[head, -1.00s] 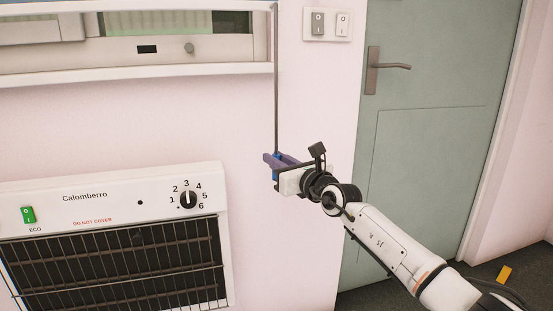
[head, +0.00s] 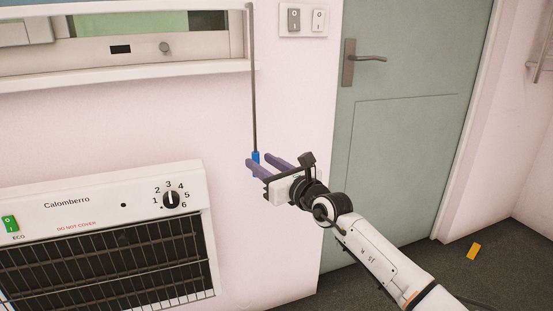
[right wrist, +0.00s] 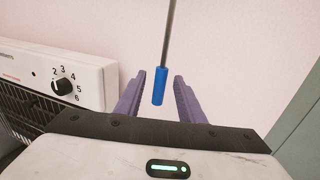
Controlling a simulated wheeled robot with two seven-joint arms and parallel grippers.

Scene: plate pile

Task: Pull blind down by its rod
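The blind's rod (head: 252,90) is a thin grey stick that hangs at the right side of the window. It ends in a blue grip (head: 255,157), which also shows in the right wrist view (right wrist: 160,86). My right gripper (head: 262,162) is at the grip's height, its two purple fingers spread apart. In the right wrist view the grip shows between the open fingers (right wrist: 160,75), with a gap on each side. The blind itself is not clearly visible; the head view cuts off the window's top. My left gripper is not in view.
A white heater (head: 110,245) is on the wall at lower left, under the window sill (head: 120,78). Light switches (head: 304,20) and a grey-green door (head: 400,130) with a handle (head: 362,58) are on the right. A small yellow object (head: 474,251) lies on the floor.

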